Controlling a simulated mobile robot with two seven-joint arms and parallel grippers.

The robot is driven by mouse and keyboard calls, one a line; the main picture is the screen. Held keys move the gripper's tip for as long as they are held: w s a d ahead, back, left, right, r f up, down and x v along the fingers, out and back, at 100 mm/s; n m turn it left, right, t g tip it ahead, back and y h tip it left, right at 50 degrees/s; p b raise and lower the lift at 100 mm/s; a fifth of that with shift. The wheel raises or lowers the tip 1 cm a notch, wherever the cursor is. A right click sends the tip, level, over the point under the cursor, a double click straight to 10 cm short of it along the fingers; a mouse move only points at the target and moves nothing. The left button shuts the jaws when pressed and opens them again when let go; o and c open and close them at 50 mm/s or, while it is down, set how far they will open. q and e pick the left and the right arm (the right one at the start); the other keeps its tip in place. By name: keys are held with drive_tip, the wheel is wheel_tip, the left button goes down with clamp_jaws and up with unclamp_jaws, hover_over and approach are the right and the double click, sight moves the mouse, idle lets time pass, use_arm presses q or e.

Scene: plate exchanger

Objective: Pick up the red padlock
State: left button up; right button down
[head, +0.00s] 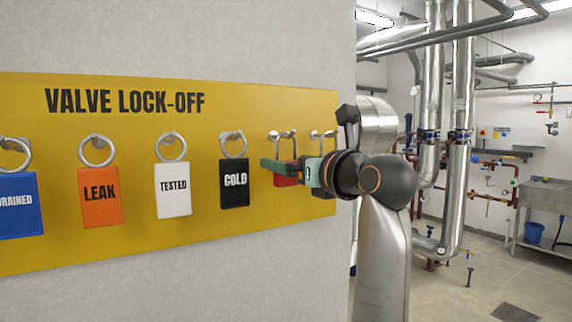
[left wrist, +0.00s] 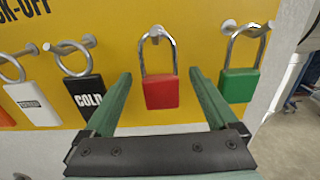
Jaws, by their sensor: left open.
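The red padlock (left wrist: 161,92) hangs by its steel shackle from a peg on the yellow board. In the left wrist view it is between the two green fingers of my left gripper (left wrist: 159,88), with a gap on each side. My left gripper is open and holds nothing. In the head view the gripper (head: 290,170) is in front of the board, and the red padlock (head: 286,181) is partly hidden behind its fingers. My right gripper is not in view.
A green padlock (left wrist: 238,84) hangs just right of the red one. To the left hang the black COLD tag (head: 234,183), white TESTED tag (head: 173,190), orange LEAK tag (head: 100,198) and a blue tag (head: 18,206). The board (head: 130,255) is fixed on a grey wall.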

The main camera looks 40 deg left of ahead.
use_arm(q)
drive_tip(key=shift+x, duration=1)
clamp_jaws()
drive_tip(key=shift+r, duration=0.2)
drive_tip(key=shift+r, duration=1.55)
drive_tip(key=b+v, duration=0.3)
drive_tip(key=v, duration=1.5)
drive_tip(key=shift+a, duration=0.1)
